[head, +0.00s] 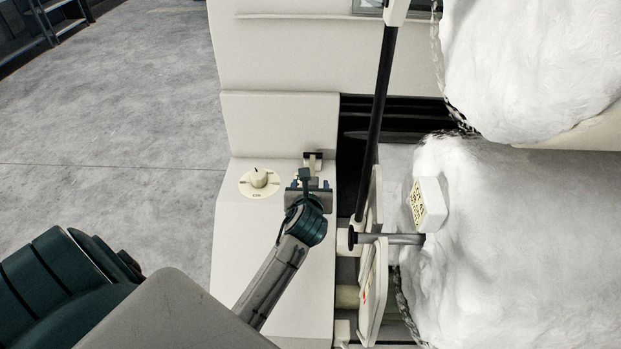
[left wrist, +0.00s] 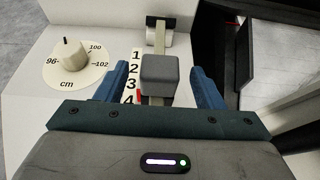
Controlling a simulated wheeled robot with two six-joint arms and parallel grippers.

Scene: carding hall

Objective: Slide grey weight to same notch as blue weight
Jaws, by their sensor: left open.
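The grey weight (left wrist: 159,74) is a small block on a pale bar (left wrist: 159,42) in the left wrist view, beside the printed numbers 2 and 3. The camera's angle leaves its exact notch unclear. My left gripper (left wrist: 158,78) is open, with one blue finger on each side of the weight and a gap to each. In the head view my left gripper (head: 311,185) is over the pale machine top, and its wrist hides most of the bar. I cannot make out a blue weight in either view. My right gripper is not in view.
A dial (head: 259,181) marked in cm sits left of the bar; it also shows in the left wrist view (left wrist: 69,56). A number strip (left wrist: 132,70) with a small red mark runs beside the bar. A black post (head: 378,110) and large white fibre rolls (head: 500,230) stand to the right.

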